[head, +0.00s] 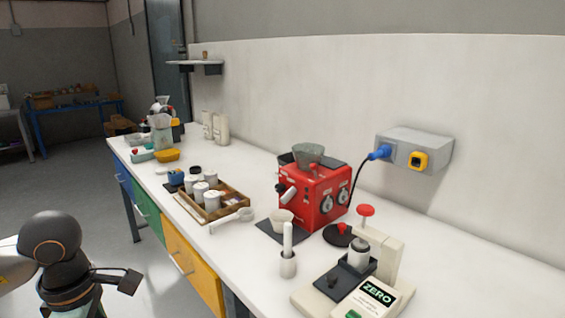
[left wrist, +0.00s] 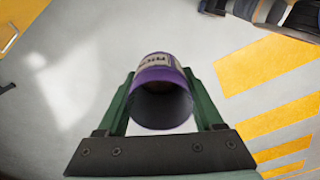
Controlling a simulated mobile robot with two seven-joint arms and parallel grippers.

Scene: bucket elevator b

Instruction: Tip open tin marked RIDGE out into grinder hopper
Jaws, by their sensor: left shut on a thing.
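My left gripper (left wrist: 163,98) is shut on a purple tin (left wrist: 164,76) in the left wrist view, one green finger on each side. The tin's dark round opening faces the camera; its contents cannot be made out. A pale label with dark letters shows on its side, too small to read surely. The tin is held over the floor, away from the bench. In the head view my left arm shows at the lower left, and the tin cannot be seen there. The red grinder (head: 326,199) stands on the bench with a grey-green funnel hopper (head: 308,155) on top. My right gripper is not in view.
A wooden tray (head: 238,204) with several white lidded jars stands left of the grinder. A white scoop (head: 232,220), a white cup (head: 282,217), a holder with a white rod (head: 288,262) and a scale marked ZERO (head: 372,298) sit nearby. A wall socket box (head: 413,150) hangs behind.

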